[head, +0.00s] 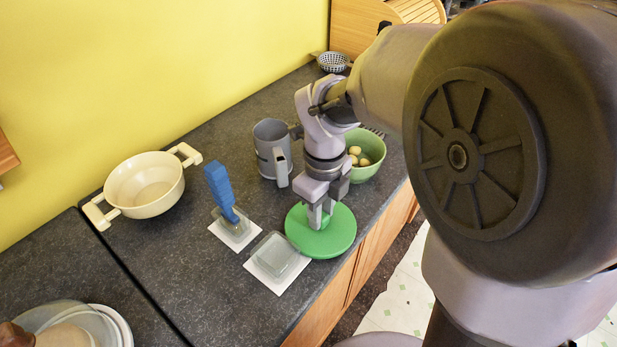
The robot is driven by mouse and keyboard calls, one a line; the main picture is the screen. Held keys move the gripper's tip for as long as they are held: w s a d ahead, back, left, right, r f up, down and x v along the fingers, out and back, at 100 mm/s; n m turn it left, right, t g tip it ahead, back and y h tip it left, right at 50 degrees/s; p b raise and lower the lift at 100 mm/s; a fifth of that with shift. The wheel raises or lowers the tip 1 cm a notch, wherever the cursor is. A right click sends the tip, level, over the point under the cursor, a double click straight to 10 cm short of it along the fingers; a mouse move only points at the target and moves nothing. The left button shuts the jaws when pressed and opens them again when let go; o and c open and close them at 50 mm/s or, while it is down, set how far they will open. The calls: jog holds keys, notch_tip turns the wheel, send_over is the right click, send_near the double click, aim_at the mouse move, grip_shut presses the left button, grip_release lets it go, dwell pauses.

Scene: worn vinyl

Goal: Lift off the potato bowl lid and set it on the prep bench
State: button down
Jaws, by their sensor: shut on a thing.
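The green potato bowl lid (333,241) is a round disc at the front edge of the dark bench. My gripper (317,222) points down over it and is shut on its knob, which the fingers mostly hide. The lid is low over the bench top; I cannot tell whether it touches. The green bowl (367,169) stands uncovered behind and to the right of the gripper, with pale potatoes (355,155) inside. My arm partly hides the bowl. The dark speckled prep bench (215,285) carries all of these.
A grey jug (270,150) stands just left of my gripper. Two white cards hold a glass dish (278,257) and a container with a blue-handled tool (220,190). A cream pot (145,187) stands at left. Free bench lies front left of the cards.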

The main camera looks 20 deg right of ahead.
jog(key=shift+f+b, duration=0.35)
dwell(0.4)
jog(key=c, duration=1.1)
grip_release()
jog(key=shift+o, duration=0.2)
jog(key=shift+r, duration=0.15)
jog(key=shift+r+p, duration=3.15)
jog(key=shift+r, duration=0.75)
